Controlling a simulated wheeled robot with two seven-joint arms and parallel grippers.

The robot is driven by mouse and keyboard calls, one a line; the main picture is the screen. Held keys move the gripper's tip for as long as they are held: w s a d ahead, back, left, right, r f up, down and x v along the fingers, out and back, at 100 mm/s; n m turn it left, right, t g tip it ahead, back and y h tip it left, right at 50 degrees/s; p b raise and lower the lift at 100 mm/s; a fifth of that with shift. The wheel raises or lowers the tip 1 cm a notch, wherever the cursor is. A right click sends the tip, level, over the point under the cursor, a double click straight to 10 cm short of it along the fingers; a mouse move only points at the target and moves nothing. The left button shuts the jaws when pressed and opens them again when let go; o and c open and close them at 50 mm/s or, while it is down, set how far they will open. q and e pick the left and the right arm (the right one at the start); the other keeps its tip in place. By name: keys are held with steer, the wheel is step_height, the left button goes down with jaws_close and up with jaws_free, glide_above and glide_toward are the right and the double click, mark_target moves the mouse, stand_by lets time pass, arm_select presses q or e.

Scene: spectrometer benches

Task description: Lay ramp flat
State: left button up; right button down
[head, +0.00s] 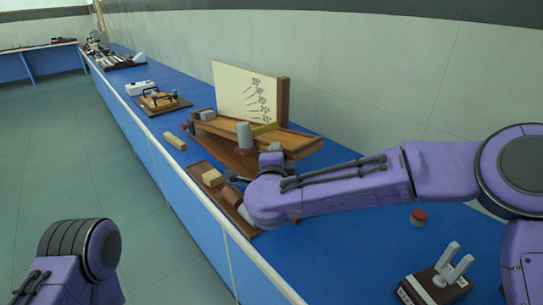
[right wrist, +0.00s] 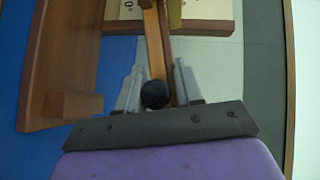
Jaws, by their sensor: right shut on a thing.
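The wooden ramp (head: 285,137) is a long tray sloping across the bench in front of a cream board with line drawings (head: 245,95). A grey cylinder (head: 244,136) stands by its near side. My right arm reaches over the bench to the near side of the ramp and partly hides it. In the right wrist view my right gripper (right wrist: 158,82) has its fingers on either side of a narrow wooden bar, which I take to be part of the ramp (right wrist: 158,42). A round black knob (right wrist: 155,94) sits between the fingers. My left gripper is out of view.
A shallow wooden tray (head: 205,168) with a light block (head: 212,178) lies at the bench's near edge. A red button (head: 418,216) and an upright two-pronged stand (head: 440,280) are at the right. Other apparatus stands farther along the bench.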

steer(key=shift+m+t, duration=0.7)
steer(key=f+b, duration=0.6)
steer(key=f, duration=0.1)
steer(key=s+f+b, duration=0.1)
steer(key=f+b, duration=0.2)
steer(key=shift+d+f, duration=0.25)
steer(key=shift+d, duration=0.15)
steer(key=c, duration=0.9)
jaws_free()
steer(key=shift+o, duration=0.2)
steer(key=shift+w, duration=0.15)
steer(key=s, duration=0.3)
steer(key=s+a, duration=0.1)
steer(key=s, duration=0.3)
steer(key=s+b, duration=0.1)
steer(key=s, duration=0.2)
steer(key=shift+s+a+r, duration=0.1)
steer(key=shift+s+a, duration=0.2)
steer(key=shift+a, duration=0.05)
